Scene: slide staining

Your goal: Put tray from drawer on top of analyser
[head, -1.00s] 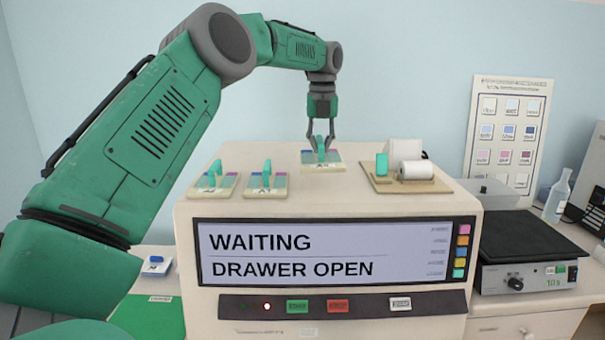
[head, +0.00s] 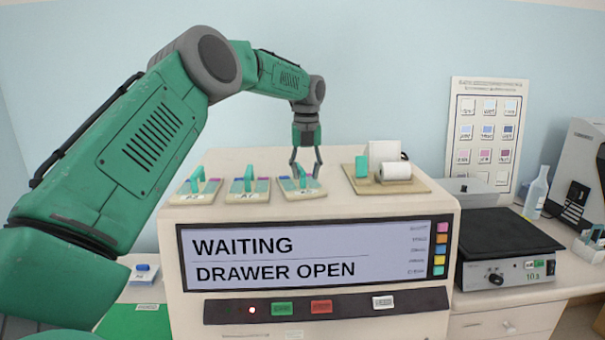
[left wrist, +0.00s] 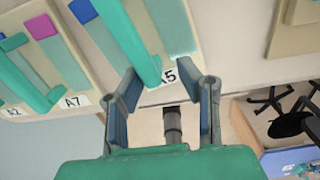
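The analyser (head: 187,296) is a cream box whose screen reads "WAITING" and "DRAWER OPEN". Three trays with teal handles stand in a row on its top: tray A2 (head: 208,197), tray A7 (head: 262,197) and tray A5 (head: 313,194). Tray A5 rests flat at the right end of the row. My left gripper (head: 306,170) is above the back of tray A5, its fingers apart. In the left wrist view the open fingers (left wrist: 155,75) stand either side of the end of A5's handle, with gaps. The open drawer itself is not clearly visible. My right gripper is not in view.
A board with a teal block and white rolls (head: 413,186) lies on the analyser, right of tray A5. A black-topped hot plate (head: 505,235) stands right of the analyser. A green mat (head: 135,322) and a small tray (head: 143,276) lie left.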

